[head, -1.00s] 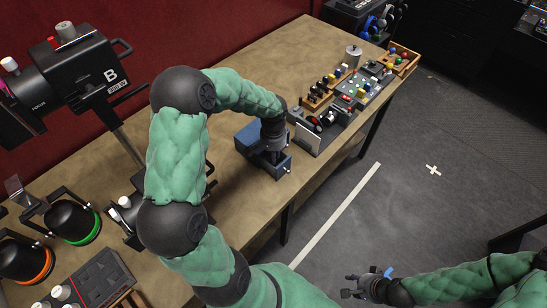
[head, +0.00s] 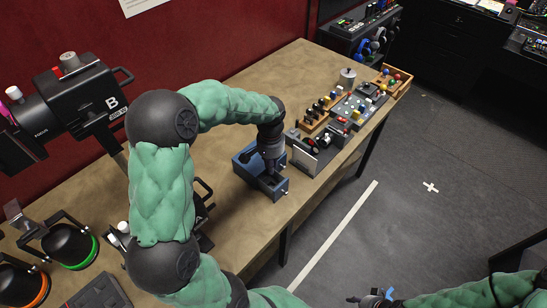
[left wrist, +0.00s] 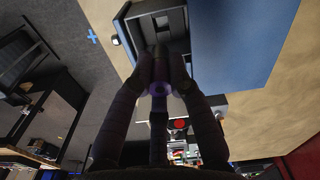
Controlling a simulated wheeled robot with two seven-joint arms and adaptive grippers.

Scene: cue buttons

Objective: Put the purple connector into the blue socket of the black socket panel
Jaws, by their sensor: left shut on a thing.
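My left gripper (head: 269,172) points down over the blue box (head: 245,168) on the table. My right gripper (head: 375,299) is at the bottom edge of the head view, small and partly cut off. I cannot make out the blue socket or identify the black socket panel.
Several small devices, including a button board (head: 350,112) and a wooden tray of coloured balls (head: 396,83), stand right of the box. A black camera-like device (head: 90,95) and dark round lamps (head: 68,245) stand on the left. Table around the box's back is bare.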

